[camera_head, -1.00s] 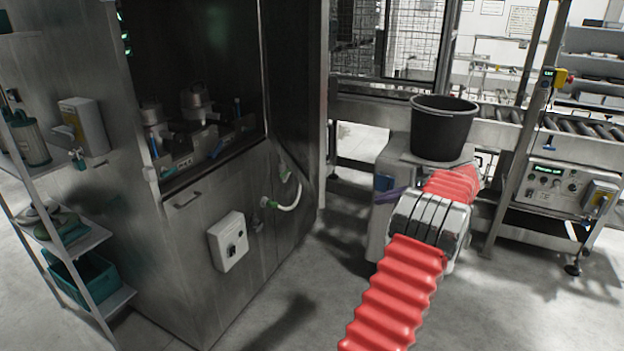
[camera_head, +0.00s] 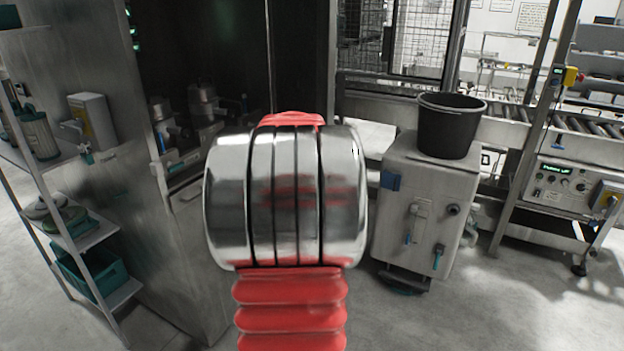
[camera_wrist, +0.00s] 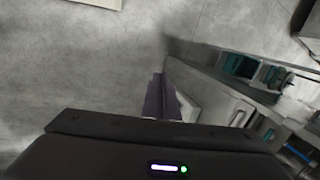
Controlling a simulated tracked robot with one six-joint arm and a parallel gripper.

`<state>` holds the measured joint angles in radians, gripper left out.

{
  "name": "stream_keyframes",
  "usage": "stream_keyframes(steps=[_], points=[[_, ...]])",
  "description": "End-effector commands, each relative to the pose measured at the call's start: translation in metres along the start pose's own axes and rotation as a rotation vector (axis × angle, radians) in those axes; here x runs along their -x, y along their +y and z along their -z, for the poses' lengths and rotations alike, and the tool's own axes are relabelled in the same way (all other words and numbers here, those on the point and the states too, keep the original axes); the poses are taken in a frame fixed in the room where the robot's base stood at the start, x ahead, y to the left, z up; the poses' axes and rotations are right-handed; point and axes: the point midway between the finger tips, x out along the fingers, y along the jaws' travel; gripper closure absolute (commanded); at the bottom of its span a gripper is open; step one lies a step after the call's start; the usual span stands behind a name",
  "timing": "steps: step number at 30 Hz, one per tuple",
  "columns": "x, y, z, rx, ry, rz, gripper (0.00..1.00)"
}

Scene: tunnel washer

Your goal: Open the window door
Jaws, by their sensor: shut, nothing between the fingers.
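The tall steel washer cabinet stands at the left in the head view, with a large dark window (camera_head: 190,60) in its front. Machine parts show inside the window; I cannot tell whether a door pane covers it. A small handle (camera_head: 188,196) sits on the panel below the window, partly beside my arm. My arm hides much of the cabinet's lower front, and my gripper is hidden in the head view. In the wrist view my gripper (camera_wrist: 162,97) is shut and empty, pointing toward the floor beside the steel cabinet front (camera_wrist: 225,92).
A shelf rack (camera_head: 75,235) with a teal bin (camera_head: 95,275) stands at the far left. A grey box unit (camera_head: 420,205) carries a black bucket (camera_head: 450,125) at the right. A roller conveyor (camera_head: 520,120) runs behind it. The grey floor (camera_head: 480,310) at the front right is clear.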

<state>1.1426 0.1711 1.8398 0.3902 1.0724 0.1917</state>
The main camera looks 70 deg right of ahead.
Motion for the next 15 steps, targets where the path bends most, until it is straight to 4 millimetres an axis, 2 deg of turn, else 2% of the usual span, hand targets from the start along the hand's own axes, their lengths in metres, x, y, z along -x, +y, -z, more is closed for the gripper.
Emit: stream_keyframes(steps=[1,6,15], points=[[-0.001,-0.009,-0.021,0.070,0.005,-0.019,1.00],[-0.004,-0.027,-0.082,0.283,0.020,-0.075,1.00],[-0.005,-0.040,-0.184,0.644,0.053,-0.135,1.00]])
